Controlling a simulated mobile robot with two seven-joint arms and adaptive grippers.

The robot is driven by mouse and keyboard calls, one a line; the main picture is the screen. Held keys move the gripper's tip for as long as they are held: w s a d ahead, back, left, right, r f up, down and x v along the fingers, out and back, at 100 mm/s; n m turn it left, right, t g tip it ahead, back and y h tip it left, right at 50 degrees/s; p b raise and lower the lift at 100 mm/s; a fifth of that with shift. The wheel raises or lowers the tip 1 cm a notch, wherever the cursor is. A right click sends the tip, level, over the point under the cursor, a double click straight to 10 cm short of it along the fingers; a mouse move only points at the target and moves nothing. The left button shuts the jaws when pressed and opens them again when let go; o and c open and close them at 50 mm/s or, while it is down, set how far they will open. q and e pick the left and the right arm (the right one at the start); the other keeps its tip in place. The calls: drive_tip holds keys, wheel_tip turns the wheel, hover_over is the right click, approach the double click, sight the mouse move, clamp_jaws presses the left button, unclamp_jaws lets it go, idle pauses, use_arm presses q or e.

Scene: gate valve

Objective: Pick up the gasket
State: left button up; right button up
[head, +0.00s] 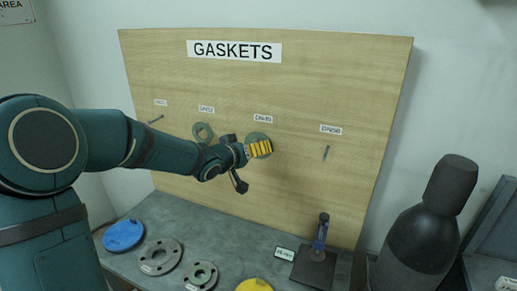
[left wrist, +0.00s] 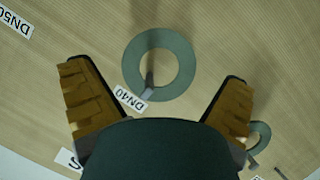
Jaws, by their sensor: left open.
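A flat green ring gasket (left wrist: 185,72) hangs on a peg on the wooden board, beside the DN40 label (left wrist: 130,98). In the head view the same gasket (head: 256,135) is partly hidden behind my fingers. My left gripper (head: 259,149) is in front of it, close to the board. In the left wrist view my left gripper (left wrist: 156,75) is open, with one finger on each side of the gasket and gaps between. The fingers do not visibly touch it. My right gripper is not in view.
A smaller green gasket (head: 202,126) hangs to the left. The peg (head: 325,153) at right is bare. Below, a grey table (head: 215,237) bears a blue disc (head: 124,235), metal flanges (head: 161,257), a yellow disc (head: 254,286) and a blue-handled item (head: 321,235).

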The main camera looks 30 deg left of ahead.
use_arm(q)
drive_tip(key=shift+f+x, duration=0.1)
drive_tip(key=shift+x, duration=1.3)
drive_tip(key=shift+f+x, duration=0.15)
drive_tip(key=shift+x, duration=1.2)
drive_tip(key=shift+s, duration=0.1)
drive_tip(key=c, duration=0.7)
